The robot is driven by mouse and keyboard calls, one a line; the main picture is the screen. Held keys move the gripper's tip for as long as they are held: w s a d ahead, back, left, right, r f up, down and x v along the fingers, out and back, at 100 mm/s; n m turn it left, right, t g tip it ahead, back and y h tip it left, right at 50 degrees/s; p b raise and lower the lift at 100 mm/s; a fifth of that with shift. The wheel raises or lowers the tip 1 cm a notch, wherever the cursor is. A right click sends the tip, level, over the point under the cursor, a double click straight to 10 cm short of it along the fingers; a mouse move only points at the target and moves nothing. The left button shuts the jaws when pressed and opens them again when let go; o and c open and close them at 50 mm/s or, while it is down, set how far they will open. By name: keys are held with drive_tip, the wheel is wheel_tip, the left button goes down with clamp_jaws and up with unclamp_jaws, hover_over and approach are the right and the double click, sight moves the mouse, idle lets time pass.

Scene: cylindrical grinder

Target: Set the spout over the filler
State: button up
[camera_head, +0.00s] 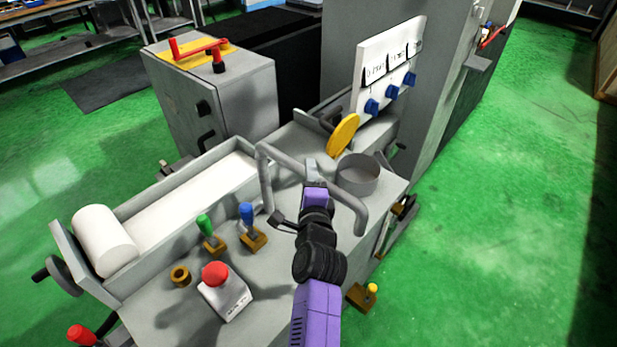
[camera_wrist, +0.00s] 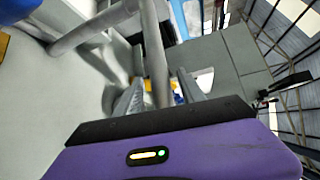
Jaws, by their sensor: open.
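The spout is a grey bent pipe (camera_head: 284,158) that rises from the machine's top, runs across to the right and turns down at its free end. That end hangs in front of and to the right of the round grey cup (camera_head: 357,175), which looks like the filler; it is not above the cup. A yellow round lid (camera_head: 343,135) stands tilted up behind the cup. My gripper (camera_head: 313,181) is at the pipe's middle. In the wrist view the open fingers (camera_wrist: 159,94) have a stretch of pipe (camera_wrist: 155,50) between them; contact cannot be told.
Green (camera_head: 206,232) and blue (camera_head: 249,222) levers and a red button (camera_head: 216,274) stand left of my arm. A white panel with blue knobs (camera_head: 388,70) rises behind the lid. A grey cabinet (camera_head: 215,95) stands at back left. Green floor is open at right.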

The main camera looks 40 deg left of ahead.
drive_tip(key=shift+w+a, duration=0.2)
drive_tip(key=shift+w, duration=0.05)
clamp_jaws()
idle(1.4)
